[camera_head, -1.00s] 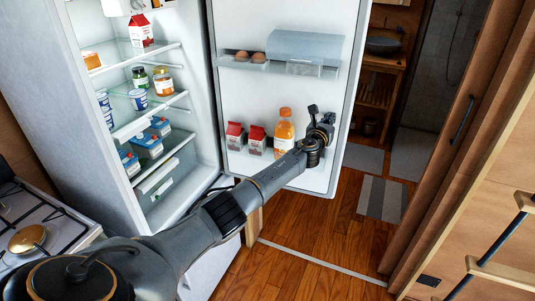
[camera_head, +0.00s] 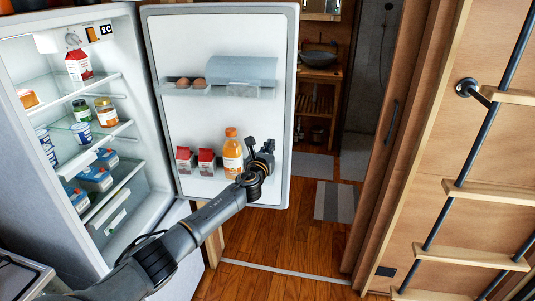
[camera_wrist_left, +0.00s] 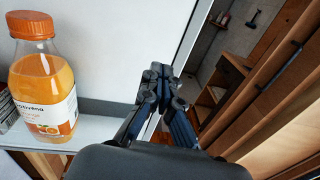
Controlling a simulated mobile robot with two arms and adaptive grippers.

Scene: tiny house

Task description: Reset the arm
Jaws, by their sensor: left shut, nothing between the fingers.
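My left arm reaches in from the lower left in the head view. Its left gripper (camera_head: 261,151) is in front of the open fridge door (camera_head: 222,40), just right of an orange juice bottle (camera_head: 232,155) on the lower door shelf. In the left wrist view the left gripper (camera_wrist_left: 158,78) has its fingertips together with nothing between them. The bottle (camera_wrist_left: 42,85) stands upright to its left, apart from the fingers. The fingers appear near the door's edge. My right gripper does not show.
Two red-topped cartons (camera_head: 195,160) stand on the same door shelf. The fridge shelves (camera_head: 98,88) hold jars, tubs and a carton. A ladder (camera_head: 463,189) stands at the right.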

